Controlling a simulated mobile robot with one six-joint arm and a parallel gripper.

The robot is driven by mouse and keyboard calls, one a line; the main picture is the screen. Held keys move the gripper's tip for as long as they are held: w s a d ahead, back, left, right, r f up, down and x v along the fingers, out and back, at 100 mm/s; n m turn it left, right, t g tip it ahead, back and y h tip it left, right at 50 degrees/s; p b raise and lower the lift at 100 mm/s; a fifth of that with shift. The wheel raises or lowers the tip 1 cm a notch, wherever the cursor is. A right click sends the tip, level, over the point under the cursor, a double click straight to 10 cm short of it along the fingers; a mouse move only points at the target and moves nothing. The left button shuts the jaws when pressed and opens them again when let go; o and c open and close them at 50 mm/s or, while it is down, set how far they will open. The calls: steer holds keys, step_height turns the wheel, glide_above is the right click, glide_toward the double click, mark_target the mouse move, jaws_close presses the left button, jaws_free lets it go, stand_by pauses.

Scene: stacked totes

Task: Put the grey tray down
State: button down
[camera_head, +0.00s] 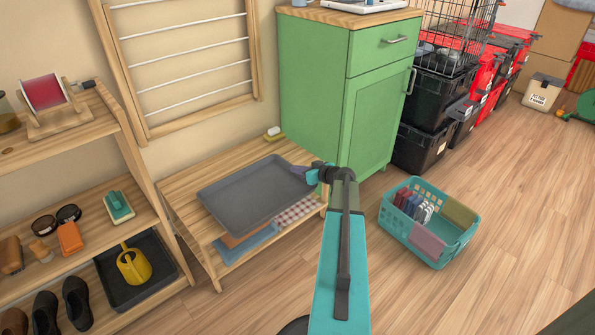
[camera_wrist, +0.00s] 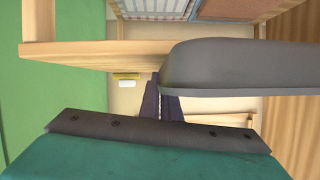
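The grey tray (camera_head: 255,192) is a shallow rectangle, level with the wooden bench (camera_head: 177,187) and covering much of it in the head view. My gripper (camera_head: 306,175) is at the tray's right end, its fingers closed on the rim. In the wrist view, the tray (camera_wrist: 240,72) fills the right side, and my dark fingers (camera_wrist: 165,100) meet its near edge; the tray hides part of them. The bench's wooden edge (camera_wrist: 95,53) runs beside it. I cannot tell whether the tray's underside touches the bench.
Folded cloths, one blue (camera_head: 247,243) and one checkered (camera_head: 296,212), show below the tray. A green cabinet (camera_head: 320,90) stands behind my gripper. A teal basket (camera_head: 458,252) is on the floor at right. A shoe rack (camera_head: 120,175) stands at left. A small yellow-white item (camera_head: 272,133) lies behind the tray.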

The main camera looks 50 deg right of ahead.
steer(key=c, duration=2)
jaws_free()
steer(key=shift+r, duration=0.15)
steer(key=p+v, duration=0.3)
steer(key=v, duration=0.9)
steer(key=shift+p, duration=0.3)
steer(key=shift+s, duration=0.1)
